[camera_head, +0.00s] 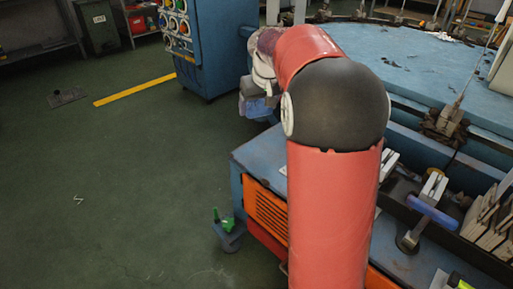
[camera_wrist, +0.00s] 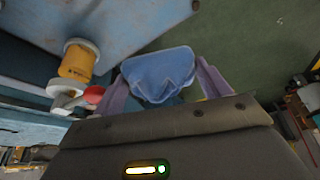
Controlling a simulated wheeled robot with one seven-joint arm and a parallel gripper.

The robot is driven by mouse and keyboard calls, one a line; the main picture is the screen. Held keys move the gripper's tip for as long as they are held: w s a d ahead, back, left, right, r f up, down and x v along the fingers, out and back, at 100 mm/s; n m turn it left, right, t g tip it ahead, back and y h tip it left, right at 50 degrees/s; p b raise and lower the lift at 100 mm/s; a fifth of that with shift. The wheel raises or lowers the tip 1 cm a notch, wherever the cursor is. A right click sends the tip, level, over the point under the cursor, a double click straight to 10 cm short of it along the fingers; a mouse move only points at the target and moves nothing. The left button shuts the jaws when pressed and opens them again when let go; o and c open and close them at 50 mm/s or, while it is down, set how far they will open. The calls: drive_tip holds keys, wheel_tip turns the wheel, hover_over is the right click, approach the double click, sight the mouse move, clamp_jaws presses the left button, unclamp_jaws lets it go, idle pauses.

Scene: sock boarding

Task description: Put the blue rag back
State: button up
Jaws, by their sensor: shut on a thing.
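The blue rag (camera_wrist: 158,76) is bunched between the two purple fingers of my gripper (camera_wrist: 162,84) in the wrist view. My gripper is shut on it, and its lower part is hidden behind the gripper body. In the head view my gripper (camera_head: 258,92) is beyond my arm, near the blue cabinet. The rag (camera_head: 256,109) shows there as a small blue patch hanging low at the gripper, above the floor. My arm hides part of the gripper and the area behind it.
A blue cabinet (camera_head: 220,60) stands close left of my gripper. A large blue table (camera_head: 400,70) is at right. A cart with an orange panel (camera_head: 266,211) and a blue-handled tool (camera_head: 432,212) are nearer. A yellow-orange cylinder (camera_wrist: 77,62) is beside my gripper. Left floor is mostly clear.

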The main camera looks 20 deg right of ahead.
sight(257, 152)
wheel_tip(257, 152, down, 15)
drive_tip(key=shift+f+b, duration=0.2)
drive_tip(key=shift+b, duration=0.95)
drive_tip(key=shift+f, duration=0.2)
drive_tip(key=o, duration=1)
drive_tip(key=shift+c, duration=0.2)
